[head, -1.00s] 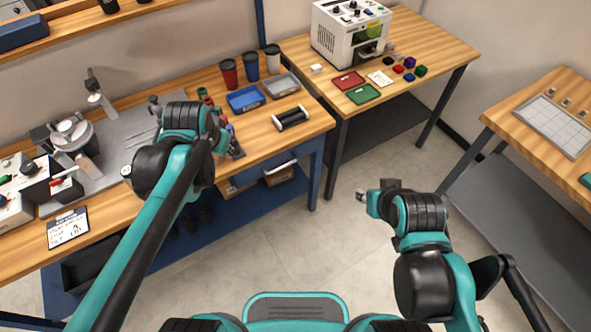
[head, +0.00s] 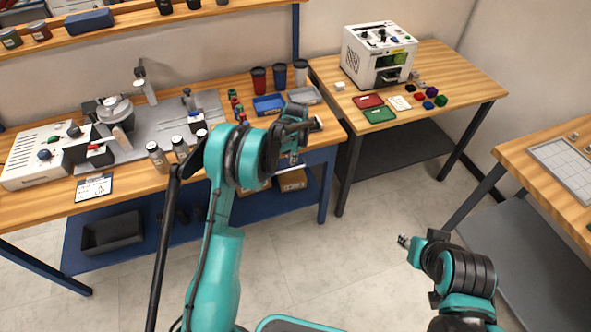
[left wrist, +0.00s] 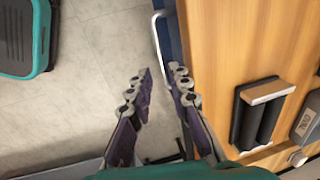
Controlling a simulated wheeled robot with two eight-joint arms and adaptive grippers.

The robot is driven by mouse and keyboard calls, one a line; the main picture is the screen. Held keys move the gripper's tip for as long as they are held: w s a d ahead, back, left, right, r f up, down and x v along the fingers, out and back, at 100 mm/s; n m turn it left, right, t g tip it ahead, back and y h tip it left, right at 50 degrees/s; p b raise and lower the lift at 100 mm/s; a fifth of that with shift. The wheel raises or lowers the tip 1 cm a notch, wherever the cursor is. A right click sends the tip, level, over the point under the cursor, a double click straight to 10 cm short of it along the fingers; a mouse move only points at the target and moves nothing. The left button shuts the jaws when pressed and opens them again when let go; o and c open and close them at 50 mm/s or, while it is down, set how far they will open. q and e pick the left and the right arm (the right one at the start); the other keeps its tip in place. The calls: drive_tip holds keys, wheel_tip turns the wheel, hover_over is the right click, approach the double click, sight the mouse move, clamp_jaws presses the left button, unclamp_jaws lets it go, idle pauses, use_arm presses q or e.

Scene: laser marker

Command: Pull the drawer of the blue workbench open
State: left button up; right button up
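The blue workbench (head: 325,185) with a wooden top stands at the left and back in the head view. Its drawer handle, a silver bar (left wrist: 158,40), shows in the left wrist view on the bench's blue front, below the top's edge.
Cups, a blue tray (head: 268,104) and a grey tray (head: 304,95) stand on the bench top. A black holder (left wrist: 255,115) lies near its edge. Boxes (head: 292,181) sit below. A table with a white machine (head: 380,55) adjoins at the right; floor in front is clear.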

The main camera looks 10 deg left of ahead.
sight(290, 170)
use_arm(q)
drive_tip(key=f, duration=0.2)
drive_tip(key=f+b, duration=0.1)
drive_tip(key=f, duration=0.2)
drive_tip(key=w+f+b, duration=0.1)
drive_tip(key=f, duration=0.1)
drive_tip(key=shift+w+a+f, duration=0.1)
drive_tip(key=shift+a+f, duration=0.15)
drive_tip(key=shift+a, duration=0.15)
clamp_jaws()
